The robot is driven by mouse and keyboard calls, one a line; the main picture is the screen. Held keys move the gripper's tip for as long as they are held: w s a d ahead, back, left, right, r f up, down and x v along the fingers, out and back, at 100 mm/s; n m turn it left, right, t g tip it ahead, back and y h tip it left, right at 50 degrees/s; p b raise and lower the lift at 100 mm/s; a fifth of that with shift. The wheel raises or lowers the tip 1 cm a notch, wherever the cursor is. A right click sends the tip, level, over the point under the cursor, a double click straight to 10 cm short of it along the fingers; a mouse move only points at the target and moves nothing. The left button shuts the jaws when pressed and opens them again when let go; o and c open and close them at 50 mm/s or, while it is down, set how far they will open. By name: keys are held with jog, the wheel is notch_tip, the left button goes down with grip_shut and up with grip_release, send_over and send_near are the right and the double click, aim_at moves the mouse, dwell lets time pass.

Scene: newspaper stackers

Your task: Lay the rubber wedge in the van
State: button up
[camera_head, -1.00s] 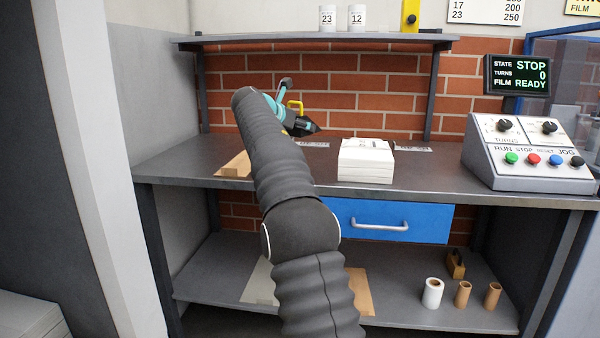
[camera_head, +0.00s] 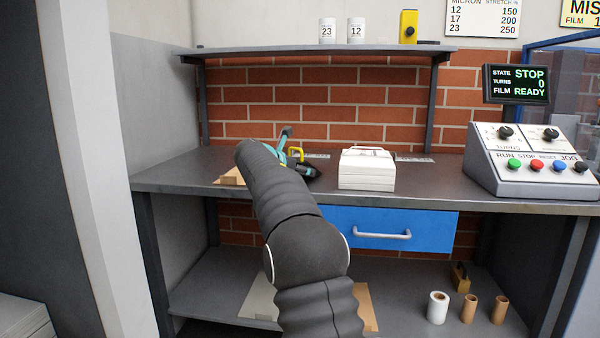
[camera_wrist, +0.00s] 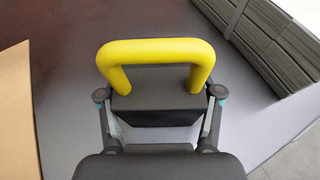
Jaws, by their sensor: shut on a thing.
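The rubber wedge (camera_wrist: 150,112) is black with a yellow loop handle. In the wrist view it sits between my gripper's two fingers (camera_wrist: 160,122), with the handle standing above it. In the head view the wedge (camera_head: 308,171) is low over the left part of the bench top, left of the white stack; I cannot tell whether it touches the bench. My gripper (camera_head: 290,160) is shut on it and partly hidden behind my arm. No van is in view.
A shelf (camera_head: 320,51) runs above. Bare bench lies between the stack and the console.

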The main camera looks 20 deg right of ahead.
jog(key=shift+f, duration=0.1)
jog(key=o, duration=1.5)
jog(key=shift+o, duration=0.2)
jog(key=shift+f+b, duration=0.25)
jog(key=shift+b, duration=0.4)
jog(key=v, duration=0.4)
jog(key=p+v, duration=0.1)
jog(key=v, duration=0.8)
jog(key=shift+w+a+r, duration=0.1)
jog(key=shift+w+r, duration=0.1)
jog(key=shift+w, duration=0.05)
jog(key=shift+s+a+r, duration=0.15)
jog(key=shift+s+a, duration=0.1)
jog(key=shift+a, duration=0.1)
jog(key=shift+s, duration=0.1)
